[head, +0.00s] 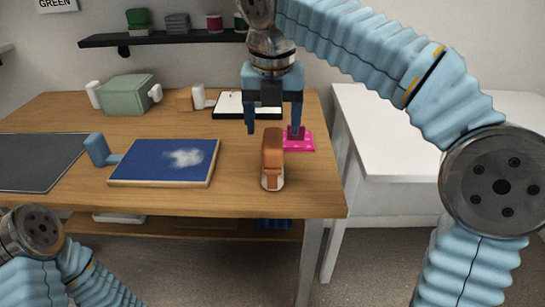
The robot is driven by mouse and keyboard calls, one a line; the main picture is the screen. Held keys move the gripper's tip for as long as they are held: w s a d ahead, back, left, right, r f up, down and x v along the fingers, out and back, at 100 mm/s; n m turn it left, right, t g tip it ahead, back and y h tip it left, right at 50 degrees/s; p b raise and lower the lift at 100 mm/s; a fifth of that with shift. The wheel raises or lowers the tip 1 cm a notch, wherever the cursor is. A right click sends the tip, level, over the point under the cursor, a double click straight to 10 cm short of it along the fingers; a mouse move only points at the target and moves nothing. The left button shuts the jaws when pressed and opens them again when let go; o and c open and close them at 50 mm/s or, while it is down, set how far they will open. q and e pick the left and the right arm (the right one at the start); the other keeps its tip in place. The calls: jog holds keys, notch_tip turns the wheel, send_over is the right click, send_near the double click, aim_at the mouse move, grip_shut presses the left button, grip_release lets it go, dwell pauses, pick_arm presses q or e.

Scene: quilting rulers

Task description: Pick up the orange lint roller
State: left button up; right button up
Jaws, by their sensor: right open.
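An orange-brown object (272,152), which looks like the orange lint roller, lies near the front right of the wooden table, its long side pointing towards me. A pale part shows at its near end. My right gripper (273,129) points down over its far end. Its two blue fingers are apart, one on either side of the object as seen from here, and nothing is between them that I can see held. Whether the fingertips reach the object's height is unclear. My left gripper is out of view; only part of my left arm shows at lower left.
A pink, flat-based object (305,143) stands close behind the right finger. A blue board (140,170) with a white smudge and a blue handled thing (97,150) lie left. A dark mat (35,160), green machine (128,98) and clipboard (228,104) also occupy the table (235,195).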

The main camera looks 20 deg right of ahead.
aim_at(273, 137)
jog(key=f, duration=0.3)
jog(key=f+b, duration=0.1)
jog(key=f, duration=0.3)
jog(key=shift+w+d, duration=0.1)
jog(key=shift+w, duration=0.1)
jog(key=c, duration=1.1)
jog(key=shift+r, duration=0.1)
jog(key=shift+r, duration=0.55)
jog(key=s+a+r, duration=0.3)
jog(key=r, duration=0.1)
jog(key=s+a+r+p, duration=0.1)
jog(key=s+a+r, duration=0.2)
jog(key=r, duration=0.1)
jog(key=s+a+r+p, duration=0.1)
jog(key=s+a+r, duration=0.2)
jog(key=s+r, duration=0.1)
jog(key=shift+a, duration=0.35)
